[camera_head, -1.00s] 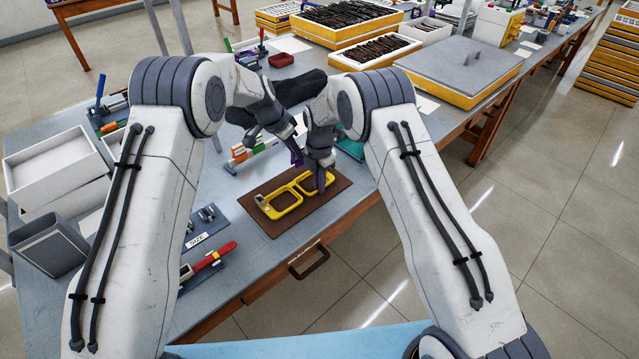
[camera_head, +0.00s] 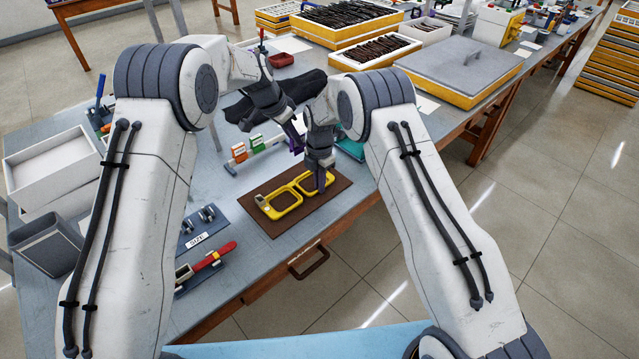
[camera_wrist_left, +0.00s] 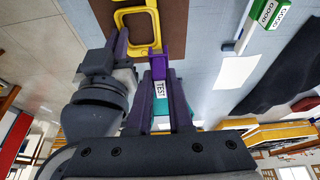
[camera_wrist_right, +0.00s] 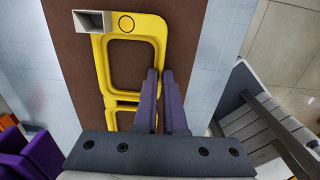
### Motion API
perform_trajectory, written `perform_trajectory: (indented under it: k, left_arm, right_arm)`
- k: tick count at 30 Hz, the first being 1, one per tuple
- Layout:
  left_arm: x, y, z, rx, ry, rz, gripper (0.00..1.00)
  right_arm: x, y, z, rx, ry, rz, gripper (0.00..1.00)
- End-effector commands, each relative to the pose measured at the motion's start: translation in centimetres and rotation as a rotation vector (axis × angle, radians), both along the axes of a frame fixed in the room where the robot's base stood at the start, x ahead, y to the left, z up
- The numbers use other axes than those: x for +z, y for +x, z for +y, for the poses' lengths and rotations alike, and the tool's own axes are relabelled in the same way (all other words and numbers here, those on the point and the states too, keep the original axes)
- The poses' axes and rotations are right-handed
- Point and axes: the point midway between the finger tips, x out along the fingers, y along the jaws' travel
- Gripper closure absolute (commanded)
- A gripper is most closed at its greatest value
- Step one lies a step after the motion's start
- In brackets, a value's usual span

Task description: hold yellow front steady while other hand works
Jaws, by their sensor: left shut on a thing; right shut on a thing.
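The yellow eyeglass front (camera_head: 285,210) lies flat on a brown mat (camera_head: 335,195) at the table's front edge. My left gripper (camera_head: 297,146) is above and behind the mat, apart from the yellow front. It is shut on a small purple piece, seen between its fingertips in the left wrist view (camera_wrist_left: 157,65). The fingers partly hide the piece.
A small grey square block (camera_wrist_right: 88,22) sits at one corner of the yellow front. A rack with orange and green blocks (camera_head: 250,150) stands behind the mat. A red-handled tool (camera_head: 210,258) and white trays (camera_head: 50,165) are at left. A teal item (camera_head: 350,148) stands behind my right gripper.

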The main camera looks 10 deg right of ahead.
Motion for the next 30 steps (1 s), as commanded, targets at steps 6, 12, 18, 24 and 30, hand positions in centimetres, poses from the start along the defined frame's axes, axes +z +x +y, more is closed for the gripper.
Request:
perform_trajectory:
  k: [6,12,18,24,30]
  left_arm:
    - [0.0,0.0,0.0,0.000,0.000,0.000,1.00]
    - [0.0,0.0,0.0,0.000,0.000,0.000,1.00]
    - [0.0,0.0,0.0,0.000,0.000,0.000,1.00]
    - [0.0,0.0,0.0,0.000,0.000,0.000,1.00]
    - [0.0,0.0,0.0,0.000,0.000,0.000,1.00]
  right_arm:
    - [0.0,0.0,0.0,0.000,0.000,0.000,0.57]
    - [0.0,0.0,0.0,0.000,0.000,0.000,0.57]
    - [1.1,0.1,0.0,0.000,0.001,-0.003,0.57]
    - [5.0,0.1,0.0,0.000,0.001,-0.005,0.57]
    - [9.1,0.1,0.0,0.000,0.001,-0.003,0.57]
